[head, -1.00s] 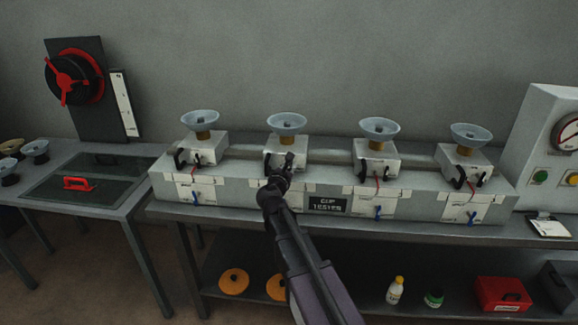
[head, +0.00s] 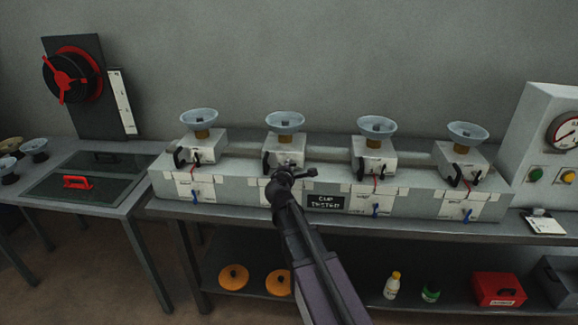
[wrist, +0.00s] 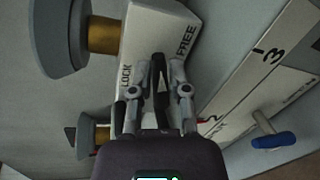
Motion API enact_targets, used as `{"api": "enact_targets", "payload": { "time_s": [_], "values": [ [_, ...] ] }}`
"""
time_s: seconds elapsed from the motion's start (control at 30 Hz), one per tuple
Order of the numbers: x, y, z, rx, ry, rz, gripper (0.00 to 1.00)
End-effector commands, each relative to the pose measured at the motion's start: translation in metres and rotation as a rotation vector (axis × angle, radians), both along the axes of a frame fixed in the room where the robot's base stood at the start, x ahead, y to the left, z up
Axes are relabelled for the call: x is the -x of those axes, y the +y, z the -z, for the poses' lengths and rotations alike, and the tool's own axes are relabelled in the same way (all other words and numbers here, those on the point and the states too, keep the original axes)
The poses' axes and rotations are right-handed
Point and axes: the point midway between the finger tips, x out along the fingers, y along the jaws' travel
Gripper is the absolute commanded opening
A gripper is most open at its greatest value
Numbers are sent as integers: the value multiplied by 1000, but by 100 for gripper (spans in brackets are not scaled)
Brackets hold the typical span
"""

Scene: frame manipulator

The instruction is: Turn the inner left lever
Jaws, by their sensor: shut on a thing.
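The long grey cup tester (head: 240,183) has several white blocks, each with a grey cup on a brass neck. My gripper (head: 288,172) is at the front of the second block from the left (head: 285,148) and hides much of its front. In the wrist view my gripper (wrist: 159,70) has its two fingers on either side of a dark lever (wrist: 161,88) and is shut on it. The lever lies against the white block face (wrist: 160,30), between the words LOCK and FREE. Its exact angle is hard to tell in the head view.
A blue-tipped valve (wrist: 272,140) and a printed scale (wrist: 270,55) are beside the block. A control box (head: 545,145) stands at the right. A red-handled panel (head: 85,182) is at the left. Bottles and a red box (head: 498,290) are on the shelf below.

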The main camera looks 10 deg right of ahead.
Motion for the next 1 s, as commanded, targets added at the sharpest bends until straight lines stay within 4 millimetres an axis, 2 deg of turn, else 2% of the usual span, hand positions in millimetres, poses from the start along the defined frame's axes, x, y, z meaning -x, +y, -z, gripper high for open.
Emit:
{"api": "enact_targets", "payload": {
  "time_s": [0.4, 1.0],
  "values": [
    [0, -1, 3, -286, -92, 1, 0],
    [0, -1, 3, -357, -115, 0, 0]
  ]
}}
